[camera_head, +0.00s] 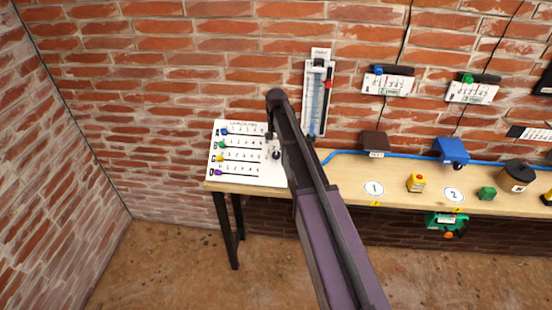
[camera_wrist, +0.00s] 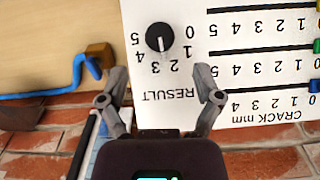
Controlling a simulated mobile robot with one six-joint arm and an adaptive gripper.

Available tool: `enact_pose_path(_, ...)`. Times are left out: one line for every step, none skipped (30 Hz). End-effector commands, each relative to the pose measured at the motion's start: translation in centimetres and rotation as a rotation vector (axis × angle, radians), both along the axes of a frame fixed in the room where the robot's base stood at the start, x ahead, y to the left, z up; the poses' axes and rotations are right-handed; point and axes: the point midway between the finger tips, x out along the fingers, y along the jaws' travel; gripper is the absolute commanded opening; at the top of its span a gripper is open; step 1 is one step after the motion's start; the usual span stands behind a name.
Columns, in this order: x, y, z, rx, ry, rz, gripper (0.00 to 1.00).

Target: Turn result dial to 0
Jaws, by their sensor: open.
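The result dial (camera_wrist: 159,37) is a round black knob with a white pointer on the white board (camera_wrist: 230,105), upside down in the wrist view. Its pointer aims at about 2 to 3 on the 0-to-5 scale, with the 0 to the knob's right in that view. My gripper (camera_wrist: 162,71) is open and empty. Its fingers stand apart to either side of the RESULT label, just below the knob in the wrist view and not around it. In the head view the board (camera_head: 238,172) lies at the bench's left end, and my arm covers its right edge.
Crack sliders with coloured knobs (camera_head: 222,145) fill the board beside the dial. A blue cable (camera_head: 345,152) runs along the wooden bench (camera_head: 335,185). A gauge (camera_head: 318,95) hangs on the brick wall behind. A brown block (camera_head: 375,141) stands farther right.

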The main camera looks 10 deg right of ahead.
Motion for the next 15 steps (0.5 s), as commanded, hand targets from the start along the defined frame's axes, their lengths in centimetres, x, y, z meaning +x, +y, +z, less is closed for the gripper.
enact_pose_path(0.0, 0.0, -0.8, 0.000, 0.000, 0.000, 0.83)
enact_pose_path(0.0, 0.0, -1.0, 0.000, 0.000, 0.000, 0.83)
enact_pose_path(0.0, 0.0, -1.3, 0.000, 0.000, 0.000, 0.83)
enact_pose_path(0.0, 0.0, -1.6, 0.000, 0.000, 0.000, 0.83)
enact_pose_path(0.0, 0.0, -1.8, 0.000, 0.000, 0.000, 0.83)
enact_pose_path(0.0, 0.0, -2.1, 0.000, 0.000, 0.000, 0.83)
enact_pose_path(0.0, 0.0, -2.3, 0.000, 0.000, 0.000, 0.83)
enact_pose_path(0.0, 0.0, -2.5, 0.000, 0.000, 0.000, 0.83)
enact_pose_path(0.0, 0.0, -2.9, 0.000, 0.000, 0.000, 0.83)
enact_pose_path(0.0, 0.0, -3.1, 0.000, 0.000, 0.000, 0.83)
enact_pose_path(0.0, 0.0, -3.3, 0.000, 0.000, -0.001, 0.83)
enact_pose_path(0.0, 0.0, -3.6, 0.000, 0.000, -0.001, 0.83)
enact_pose_path(0.0, -0.1, -3.8, 0.000, 0.000, -0.001, 0.83)
enact_pose_path(0.0, -0.1, -4.1, 0.000, 0.000, -0.001, 0.83)
enact_pose_path(0.0, -0.1, -4.4, 0.000, 0.000, -0.001, 0.83)
